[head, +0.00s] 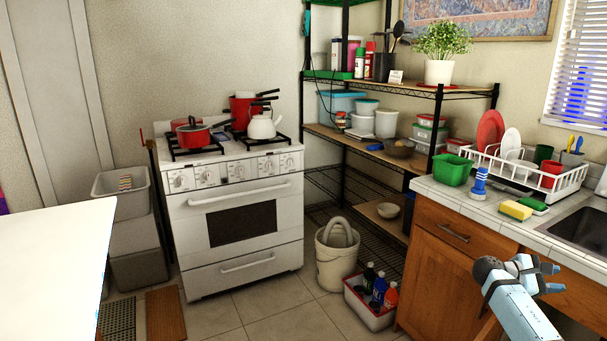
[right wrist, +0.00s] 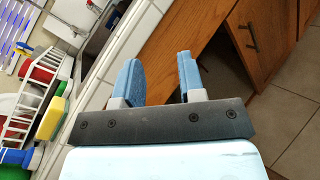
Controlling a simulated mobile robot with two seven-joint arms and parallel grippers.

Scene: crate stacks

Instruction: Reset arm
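My right arm comes in at the lower right of the head view. Its gripper (head: 545,275) is in front of the wooden counter cabinet (head: 455,237). In the right wrist view the two blue fingers of the right gripper (right wrist: 160,78) stand apart with nothing between them. The cabinet front (right wrist: 195,40) lies beyond the fingertips, and I see no contact with it. My left gripper is not in the head view.
The counter edge (head: 480,216) with a green tub (head: 452,170), dish rack (head: 535,180) and sink (head: 585,228) is beside the right gripper. A stove (head: 235,210), bucket (head: 337,262) and bin of bottles (head: 368,308) stand farther off. A white table (head: 50,270) is at left. The middle floor is clear.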

